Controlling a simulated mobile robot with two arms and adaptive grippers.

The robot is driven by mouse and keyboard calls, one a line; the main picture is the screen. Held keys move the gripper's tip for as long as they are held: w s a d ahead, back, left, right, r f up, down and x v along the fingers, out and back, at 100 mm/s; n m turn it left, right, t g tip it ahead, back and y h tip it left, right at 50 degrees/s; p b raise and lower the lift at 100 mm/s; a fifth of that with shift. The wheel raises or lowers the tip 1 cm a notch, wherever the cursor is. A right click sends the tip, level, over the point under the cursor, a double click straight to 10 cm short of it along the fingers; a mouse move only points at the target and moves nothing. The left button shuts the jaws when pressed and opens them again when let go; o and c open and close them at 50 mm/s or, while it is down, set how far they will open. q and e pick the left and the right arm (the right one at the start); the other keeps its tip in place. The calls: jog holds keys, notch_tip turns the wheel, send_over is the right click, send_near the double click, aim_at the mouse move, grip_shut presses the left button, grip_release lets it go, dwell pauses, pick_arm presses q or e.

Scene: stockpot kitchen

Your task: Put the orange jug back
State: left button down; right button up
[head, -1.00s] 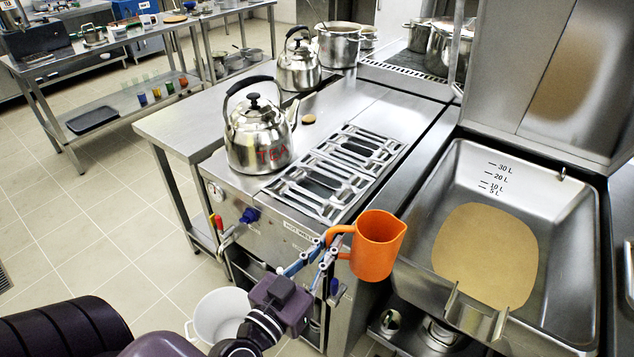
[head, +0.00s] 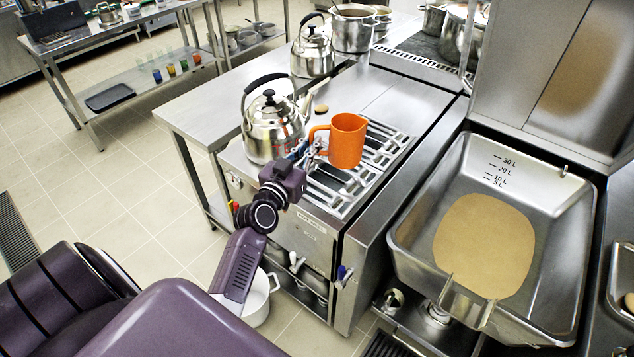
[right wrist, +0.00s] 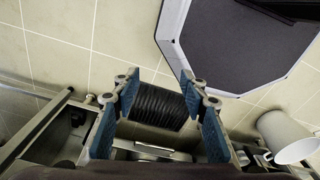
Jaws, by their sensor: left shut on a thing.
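The orange jug (head: 348,142) is upright in the head view, above the burner grates of the cooker. Its handle points left. My left gripper (head: 312,150) is shut on the handle; the kettle stands close behind and to the left of it. I cannot tell whether the jug's base touches the grates. My right gripper is out of the head view; in the right wrist view (right wrist: 161,85) its blue-padded fingers are apart, with no jug between them.
A steel kettle (head: 272,137) stands on the cooker's left, and a second kettle (head: 313,52) is behind it. A small round brown disc (head: 321,109) lies near the jug. A tilting pan (head: 550,285) stands at right. A white pot (head: 258,308) is on the floor below my left arm.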

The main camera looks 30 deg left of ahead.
pick_arm(q)
notch_tip(320, 180, down, 13)
jog(key=b, duration=0.5)
jog(key=shift+a+f, duration=0.1)
jog(key=shift+f, duration=0.1)
jog(key=c, duration=2.1)
grip_release()
jog(key=shift+o, duration=0.3)
